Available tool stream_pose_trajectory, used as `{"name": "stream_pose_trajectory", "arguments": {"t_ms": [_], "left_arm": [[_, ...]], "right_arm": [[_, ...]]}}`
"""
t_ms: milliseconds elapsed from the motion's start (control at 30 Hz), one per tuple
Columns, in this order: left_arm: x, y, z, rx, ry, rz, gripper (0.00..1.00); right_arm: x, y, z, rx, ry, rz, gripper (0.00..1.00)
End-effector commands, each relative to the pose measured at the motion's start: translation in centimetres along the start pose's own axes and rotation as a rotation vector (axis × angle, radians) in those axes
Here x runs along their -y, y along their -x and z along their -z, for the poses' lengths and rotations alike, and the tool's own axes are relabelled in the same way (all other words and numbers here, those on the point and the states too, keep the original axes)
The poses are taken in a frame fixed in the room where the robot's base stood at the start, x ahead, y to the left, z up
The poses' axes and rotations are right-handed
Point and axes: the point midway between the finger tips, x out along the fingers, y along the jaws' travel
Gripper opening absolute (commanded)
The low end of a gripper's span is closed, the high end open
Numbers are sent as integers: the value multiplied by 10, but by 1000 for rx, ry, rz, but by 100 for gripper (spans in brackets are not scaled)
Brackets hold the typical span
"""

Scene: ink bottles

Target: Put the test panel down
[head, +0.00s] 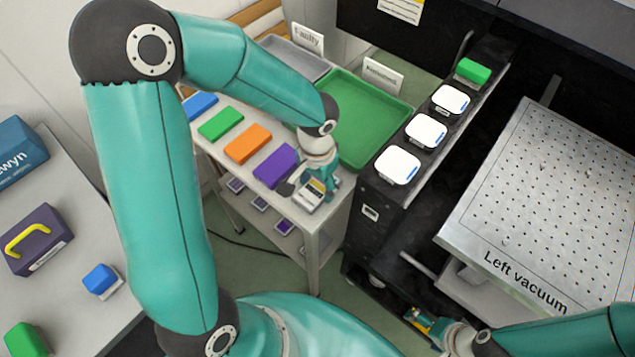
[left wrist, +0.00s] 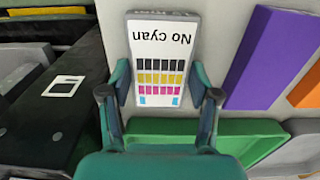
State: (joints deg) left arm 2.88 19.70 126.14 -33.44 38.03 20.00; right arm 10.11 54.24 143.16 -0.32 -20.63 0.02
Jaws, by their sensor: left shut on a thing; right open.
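The test panel (left wrist: 160,52) is a white card reading "No cyan", with rows of black, yellow and magenta patches and a few blue ones. My left gripper (left wrist: 162,88) is shut on its near end in the left wrist view. In the head view the panel (head: 312,192) and left gripper (head: 316,180) are over the front right corner of the small grey table, right of the purple block. I cannot tell whether the panel touches the tabletop. My right gripper (head: 422,318) is open and empty, low beside the black machine at the bottom.
A green tray (head: 400,104) with a label card and a grey tray (head: 320,72) marked "Faulty" stand behind. Purple (head: 276,164), orange (head: 248,143), green (head: 221,122) and blue (head: 200,105) blocks line the table. The black machine (head: 372,238) with white-topped bottles stands right.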

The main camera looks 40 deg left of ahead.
Motion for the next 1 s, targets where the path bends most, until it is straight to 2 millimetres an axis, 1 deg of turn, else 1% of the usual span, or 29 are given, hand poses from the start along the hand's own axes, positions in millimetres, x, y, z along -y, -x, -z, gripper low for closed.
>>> {"name": "stream_pose_trajectory", "arguments": {"t_ms": [133, 267, 300, 367, 400, 433, 767, 867, 967, 1000], "left_arm": [[0, 1, 0, 0, 0, 0, 22], [0, -3, 0, 0, 0, 0, 22], [0, -1, 0, 0, 0, 0, 68], [0, -1, 0, 0, 0, 0, 78], [0, -1, 0, 0, 0, 0, 85], [0, -1, 0, 0, 0, 0, 87], [0, 0, 0, 0, 0, 0, 87], [0, 5, 0, -2, 0, 1, 87], [0, 17, 1, -4, 0, 3, 87], [0, 24, 1, -5, 1, 2, 87]], "right_arm": [[0, 0, 0, 0, 0, 0, 92], [-2, -4, 0, 0, 0, 0, 92], [-1, -2, 0, 0, 0, 0, 92], [-1, -2, 0, 0, 0, 0, 92], [-1, -2, 0, 0, 0, 0, 92], [-1, -2, 0, 0, 0, 0, 92], [0, -1, 0, 0, 0, 0, 92], [0, 1, 0, 0, 0, 0, 92], [1, 2, 0, 0, 0, 0, 92], [1, 3, 0, 0, 0, 0, 92]]}}
